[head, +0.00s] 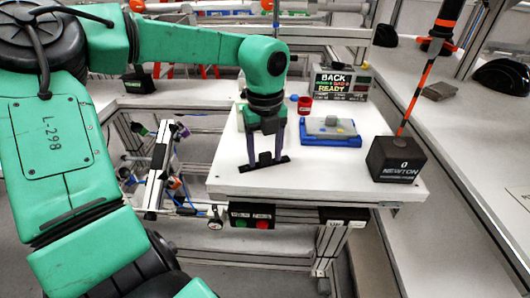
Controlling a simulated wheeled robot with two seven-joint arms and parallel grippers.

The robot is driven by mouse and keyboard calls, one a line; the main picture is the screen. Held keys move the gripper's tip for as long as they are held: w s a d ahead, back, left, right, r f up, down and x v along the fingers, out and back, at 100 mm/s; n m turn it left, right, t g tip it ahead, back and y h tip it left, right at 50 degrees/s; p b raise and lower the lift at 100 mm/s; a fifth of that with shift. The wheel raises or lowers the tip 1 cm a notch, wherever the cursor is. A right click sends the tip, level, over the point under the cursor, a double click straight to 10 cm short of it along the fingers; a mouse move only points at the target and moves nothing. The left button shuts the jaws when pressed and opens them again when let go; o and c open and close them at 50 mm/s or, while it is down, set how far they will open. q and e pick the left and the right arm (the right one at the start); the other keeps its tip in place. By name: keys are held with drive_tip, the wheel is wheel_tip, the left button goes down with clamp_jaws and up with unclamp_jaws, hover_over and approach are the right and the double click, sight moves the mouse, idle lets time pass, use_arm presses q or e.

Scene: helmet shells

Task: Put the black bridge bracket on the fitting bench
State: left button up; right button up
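The black bridge bracket (243,168) is a dark bar at the fingertips of my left gripper (265,158), over the front left part of the white fitting bench (330,178). The two fingers point down and stand apart, with the middle of the bracket between them; its ends stick out past both fingers. I see it as held. Whether its underside touches the bench top is not clear. My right gripper is not in view.
On the bench are a blue tray (318,141) with a grey part (332,127), a red cup (305,104), a sign (340,86) and a black block marked NEWTON (397,160) with a striped pole. Side counters hold dark helmet shells (500,77). The bench's front middle is clear.

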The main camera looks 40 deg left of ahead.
sight(265, 152)
use_arm(q)
drive_tip(key=shift+r, duration=0.3)
drive_tip(key=shift+w+r, duration=0.1)
drive_tip(key=shift+r, duration=0.3)
wheel_tip(265, 152, up, 11)
